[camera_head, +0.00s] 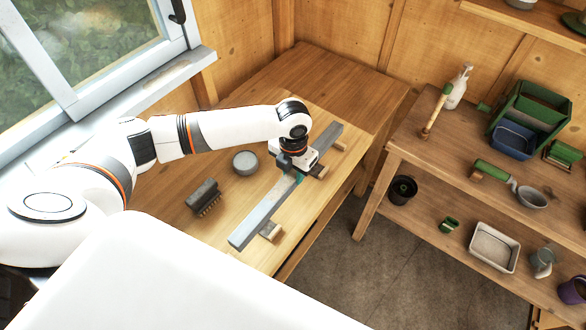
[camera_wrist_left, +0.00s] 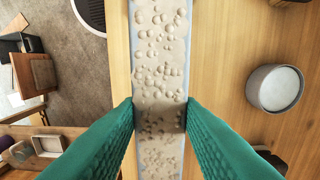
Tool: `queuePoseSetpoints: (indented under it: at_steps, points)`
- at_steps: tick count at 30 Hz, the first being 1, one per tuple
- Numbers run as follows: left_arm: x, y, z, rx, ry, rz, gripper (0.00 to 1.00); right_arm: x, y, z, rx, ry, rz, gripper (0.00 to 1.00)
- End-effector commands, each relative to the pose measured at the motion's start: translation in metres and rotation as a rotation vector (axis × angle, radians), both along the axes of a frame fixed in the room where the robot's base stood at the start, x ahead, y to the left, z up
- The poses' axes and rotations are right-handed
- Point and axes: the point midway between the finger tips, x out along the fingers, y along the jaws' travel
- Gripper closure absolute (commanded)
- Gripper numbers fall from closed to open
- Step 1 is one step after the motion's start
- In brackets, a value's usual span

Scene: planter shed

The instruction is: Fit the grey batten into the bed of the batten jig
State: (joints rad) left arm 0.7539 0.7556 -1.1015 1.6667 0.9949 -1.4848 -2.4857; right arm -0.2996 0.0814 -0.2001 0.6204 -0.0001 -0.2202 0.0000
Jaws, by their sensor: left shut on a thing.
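The long grey batten (camera_head: 262,216) runs diagonally over the wooden bench in the head view, level with its length. My left gripper (camera_head: 293,176) is shut across it near its middle. In the left wrist view the batten (camera_wrist_left: 160,55) shows a pale speckled face with blue-grey edges, and the teal fingers press on both sides. Small wooden blocks (camera_head: 271,231) show beneath and beside the batten and seem to belong to the batten jig. The jig's bed is mostly hidden under the batten and gripper. I cannot tell whether the batten rests in it. My right gripper is not in view.
A round grey pot (camera_head: 245,162) and a dark brush (camera_head: 203,197) lie on the bench, left of the batten. A window ledge (camera_head: 150,85) borders the left side. A shelf table (camera_head: 455,165) with planters and tools stands at right, across a floor gap.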

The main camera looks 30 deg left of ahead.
Motion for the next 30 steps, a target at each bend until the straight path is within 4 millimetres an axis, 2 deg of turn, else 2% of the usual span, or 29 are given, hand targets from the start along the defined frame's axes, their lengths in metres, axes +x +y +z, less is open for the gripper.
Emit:
queuePoseSetpoints:
  at_steps: [1,9,15,30]
  points:
    - [0.000,0.000,-0.008,0.000,0.001,-0.001,1.00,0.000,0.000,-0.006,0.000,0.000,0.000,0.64]
    - [0.000,0.000,-0.035,0.000,0.001,0.000,1.00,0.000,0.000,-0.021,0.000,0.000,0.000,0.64]
    - [0.000,0.000,-0.050,0.000,0.000,0.000,1.00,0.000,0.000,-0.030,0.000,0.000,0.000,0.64]
    - [0.000,0.000,-0.053,0.000,0.000,0.000,1.00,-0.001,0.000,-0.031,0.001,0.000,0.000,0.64]
